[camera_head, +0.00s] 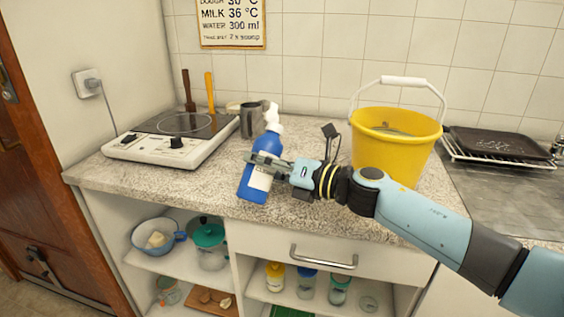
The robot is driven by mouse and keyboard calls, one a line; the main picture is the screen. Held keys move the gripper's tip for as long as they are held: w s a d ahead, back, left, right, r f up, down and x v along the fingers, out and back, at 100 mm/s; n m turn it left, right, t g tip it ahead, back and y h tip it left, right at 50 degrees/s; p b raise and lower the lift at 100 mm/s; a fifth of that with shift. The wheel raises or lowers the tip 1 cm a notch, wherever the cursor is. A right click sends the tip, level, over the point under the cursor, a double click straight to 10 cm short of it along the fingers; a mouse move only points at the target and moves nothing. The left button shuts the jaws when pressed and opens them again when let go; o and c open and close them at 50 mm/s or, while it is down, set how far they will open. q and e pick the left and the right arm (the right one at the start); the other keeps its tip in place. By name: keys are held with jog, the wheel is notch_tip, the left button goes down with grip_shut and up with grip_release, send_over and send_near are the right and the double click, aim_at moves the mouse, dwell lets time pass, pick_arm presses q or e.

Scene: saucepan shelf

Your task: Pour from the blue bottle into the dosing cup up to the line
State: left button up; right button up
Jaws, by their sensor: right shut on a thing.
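The blue bottle (254,187) has a white top and a pale label. It leans slightly, its top to the right, near the front edge of the counter (325,213). My right gripper (262,165), coming in from the right, is shut on the bottle around its middle and hides part of the label. I cannot tell whether the bottle's base touches the counter. I cannot make out a dosing cup or its line. A grey metal jug (248,121) stands behind the bottle to the left. My left gripper is not in view.
A hotplate (160,150) stands on the left. A yellow bucket (390,150) with a raised white handle stands just behind my right arm. A dark pan (497,142) lies on a rack at the right. Shelves below hold bowls and jars. Some counter between hotplate and bottle is clear.

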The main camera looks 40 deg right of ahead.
aim_at(260, 179)
jog(key=shift+a+m, duration=0.1)
jog(key=shift+m, duration=0.3)
dwell(0.8)
jog(key=shift+s+a+f+m, duration=0.1)
jog(key=shift+a+f+m, duration=0.05)
jog(key=shift+f+m, duration=0.35)
jog(key=shift+s+a+f+m, duration=0.1)
jog(key=shift+f+m, duration=0.3)
jog(key=shift+f, duration=0.2)
dwell(1.5)
jog(key=shift+a+f+m, duration=0.2)
jog(key=shift+f+m, duration=0.2)
jog(key=shift+m, duration=0.4)
dwell(1.6)
jog(key=shift+s+a+r+m+p, duration=0.1)
jog(key=shift+r+m+p, duration=0.55)
jog(key=shift+p, duration=0.6)
dwell(0.5)
